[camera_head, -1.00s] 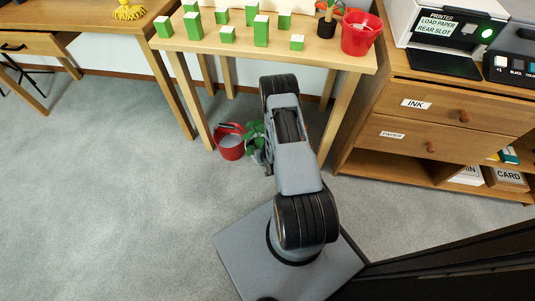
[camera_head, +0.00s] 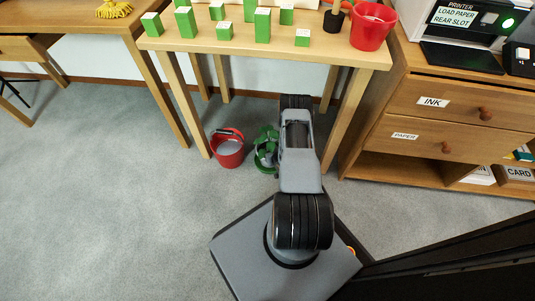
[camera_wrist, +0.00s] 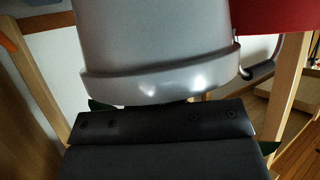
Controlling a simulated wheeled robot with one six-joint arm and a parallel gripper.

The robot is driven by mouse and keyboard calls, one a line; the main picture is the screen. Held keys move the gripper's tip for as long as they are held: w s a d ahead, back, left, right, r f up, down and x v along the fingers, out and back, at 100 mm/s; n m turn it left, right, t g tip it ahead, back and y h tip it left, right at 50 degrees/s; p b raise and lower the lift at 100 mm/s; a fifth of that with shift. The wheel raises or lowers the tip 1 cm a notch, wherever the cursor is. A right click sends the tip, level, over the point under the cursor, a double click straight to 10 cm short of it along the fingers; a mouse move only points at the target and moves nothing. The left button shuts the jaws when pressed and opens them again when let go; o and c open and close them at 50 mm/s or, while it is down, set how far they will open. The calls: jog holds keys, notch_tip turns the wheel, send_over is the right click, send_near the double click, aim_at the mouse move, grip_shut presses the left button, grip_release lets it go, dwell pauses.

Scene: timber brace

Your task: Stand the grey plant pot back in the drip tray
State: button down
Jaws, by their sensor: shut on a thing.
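The grey plant pot (camera_wrist: 155,45) fills the upper middle of the wrist view, with its thick rim nearest the camera. My gripper (camera_wrist: 165,112) is the dark block right at that rim, shut on the pot; its fingertips are largely hidden. Dark green leaf tips show at both sides of the rim. In the head view the plant's green leaves (camera_head: 265,147) show low under the table, beside the red bucket, partly behind my arm. My arm hides the gripper and most of the pot there.
A red bucket (camera_head: 227,150) stands on the floor left of the leaves. The wooden table (camera_head: 270,50) above carries green-and-white blocks and another red bucket (camera_head: 373,27). A wooden drawer cabinet (camera_head: 440,115) stands at right. The carpet at left is open.

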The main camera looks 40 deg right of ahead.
jog(key=shift+w+d+f+b, duration=0.25)
jog(key=shift+w+f+b, duration=0.15)
jog(key=shift+f, duration=0.1)
jog(key=shift+w+d+f+b, duration=0.25)
jog(key=shift+w+f, duration=0.1)
jog(key=shift+f, duration=0.15)
jog(key=f+b, duration=0.3)
jog(key=shift+w+d+f, duration=0.1)
jog(key=shift+w+f, duration=0.15)
jog(key=shift+f, duration=0.1)
jog(key=shift+r, duration=0.1)
jog(key=c, duration=1.2)
grip_release()
